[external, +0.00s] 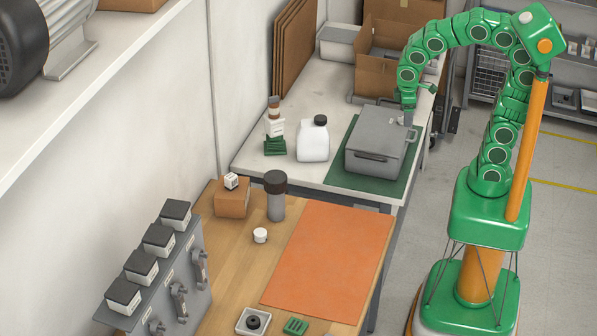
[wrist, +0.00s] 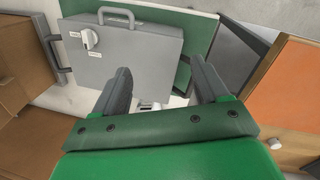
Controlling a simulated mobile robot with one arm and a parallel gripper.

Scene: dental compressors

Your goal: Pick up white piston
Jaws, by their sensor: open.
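A small white cylindrical piece (wrist: 90,38) sits on the lid of the grey case (wrist: 135,58) in the wrist view, beside small labels. Another short white cylinder (external: 260,235) stands on the wooden bench; a white piece there also shows in the wrist view (wrist: 275,143). I cannot tell for certain which is the white piston. My gripper (external: 406,112) is over the right rear part of the grey case (external: 372,140) in the external view. In the wrist view its two fingers (wrist: 158,92) are apart, with nothing held between them.
The case rests on a green mat (external: 341,180) on the white table. A white bottle (external: 313,140) stands left of it, and open cardboard boxes (external: 375,78) behind. The wooden bench in front has an orange mat (external: 330,255), a grey cylinder (external: 276,203) and a box (external: 231,203).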

